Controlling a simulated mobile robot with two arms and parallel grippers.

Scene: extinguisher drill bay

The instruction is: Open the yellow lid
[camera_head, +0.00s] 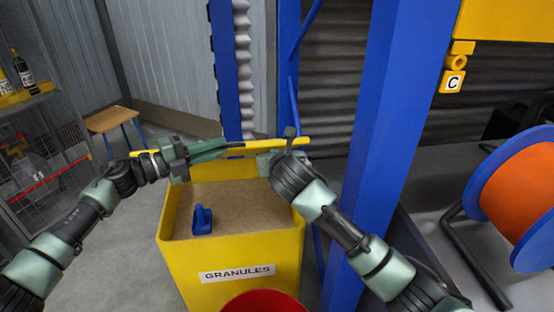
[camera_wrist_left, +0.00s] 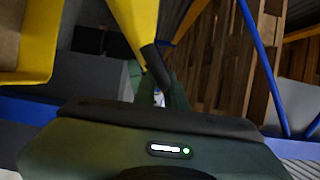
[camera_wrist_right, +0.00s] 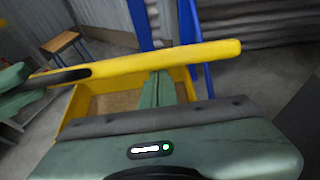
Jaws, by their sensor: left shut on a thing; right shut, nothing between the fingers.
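The yellow lid (camera_head: 288,142) shows nearly edge-on in the head view, raised above the back of the yellow granules bin (camera_head: 188,262). The bin's mouth is open, with brown granules and a blue scoop (camera_head: 202,220) inside. My left gripper (camera_head: 217,149) is shut on the lid's black handle, which shows between its fingers in the left wrist view (camera_wrist_left: 154,66). My right gripper (camera_head: 264,162) is shut and empty, close to the lid's right part. In the right wrist view its fingertips (camera_wrist_right: 163,80) are close below the lid (camera_wrist_right: 195,55); I cannot tell whether they touch.
A blue post (camera_head: 375,150) stands right of the bin. A red round object (camera_head: 264,302) is at the bin's front. An orange and blue reel (camera_head: 515,190) is at right. A wooden stool (camera_head: 108,119) and a wire cage (camera_head: 45,150) are at left, with bare floor between.

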